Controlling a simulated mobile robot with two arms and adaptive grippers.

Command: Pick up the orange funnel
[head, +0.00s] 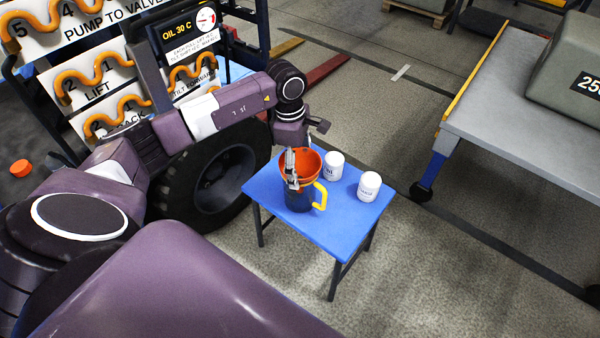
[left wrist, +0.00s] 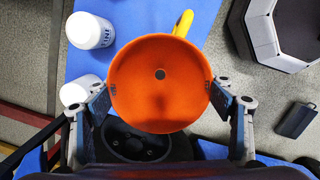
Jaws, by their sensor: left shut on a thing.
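The orange funnel (head: 309,165) sits over a dark jug (head: 299,200) with a yellow handle (head: 321,196) on a small blue table. I cannot tell whether the funnel rests on the jug or is just above it. My left gripper (head: 291,171) is at the funnel. In the left wrist view the funnel (left wrist: 160,100) fills the middle, and the fingers of my left gripper (left wrist: 160,88) press its rim from both sides. The jug is mostly hidden there; part of its yellow handle (left wrist: 184,22) shows. My right gripper is not in view.
Two white containers, one (head: 333,166) near the funnel and another (head: 369,186) to its right, stand on the blue table (head: 338,218). A black wheel (head: 215,180) stands close behind-left. A grey bench (head: 520,135) with a heavy block (head: 570,75) is at right.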

